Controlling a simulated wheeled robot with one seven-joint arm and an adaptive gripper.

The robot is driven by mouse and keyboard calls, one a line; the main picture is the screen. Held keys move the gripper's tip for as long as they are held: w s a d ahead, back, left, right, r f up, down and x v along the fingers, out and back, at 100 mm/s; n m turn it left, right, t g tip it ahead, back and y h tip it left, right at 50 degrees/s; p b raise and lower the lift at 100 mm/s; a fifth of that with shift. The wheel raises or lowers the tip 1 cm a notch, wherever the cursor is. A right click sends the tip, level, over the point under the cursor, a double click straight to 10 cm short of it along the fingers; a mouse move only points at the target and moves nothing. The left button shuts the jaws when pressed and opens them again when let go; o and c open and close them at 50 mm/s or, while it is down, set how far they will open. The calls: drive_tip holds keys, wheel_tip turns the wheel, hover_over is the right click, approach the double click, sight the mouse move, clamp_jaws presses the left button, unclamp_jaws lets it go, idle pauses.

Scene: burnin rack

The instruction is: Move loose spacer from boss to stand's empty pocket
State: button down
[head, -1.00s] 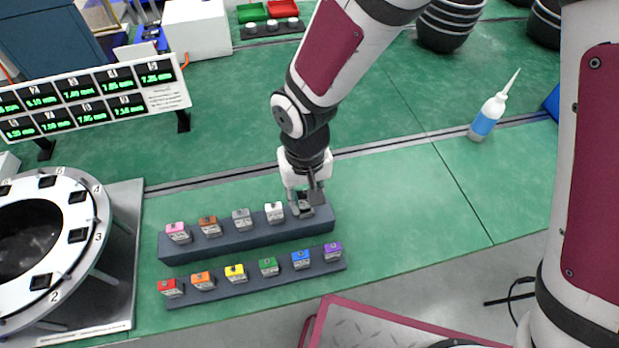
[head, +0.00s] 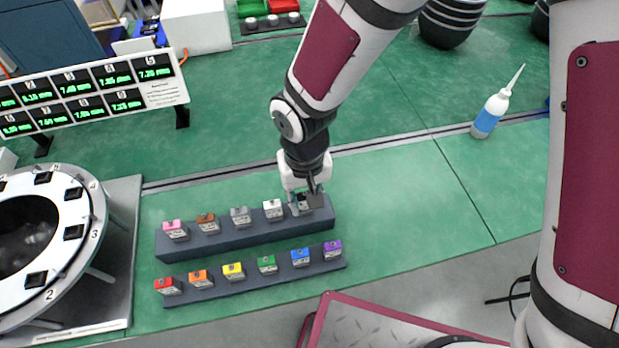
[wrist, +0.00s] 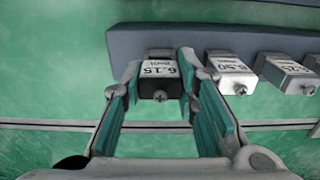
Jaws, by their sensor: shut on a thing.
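My gripper (head: 304,200) is at the right end of the back stand (head: 245,238). In the wrist view its fingers (wrist: 158,85) are on either side of a dark-topped spacer (wrist: 160,71) labelled 6.15, and are shut on it. The spacer is at the stand's end position; whether it is fully seated is hard to tell. Beside it in the head view stand a white spacer (head: 273,209), a grey one (head: 240,216), a brown one (head: 207,222) and a pink one (head: 175,230). The ring (head: 84,262) with numbered black bosses is at the far left.
A lower front rack (head: 222,290) holds several coloured spacers. A display board (head: 90,92) stands behind the ring. A white bottle (head: 489,115) with a blue label stands at right. The green table between the stand and the bottle is clear.

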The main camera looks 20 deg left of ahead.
sight(305, 193)
drive_tip(key=shift+f, duration=0.3)
drive_tip(key=c, duration=1.2)
unclamp_jaws()
wheel_tip(305, 193, up, 12)
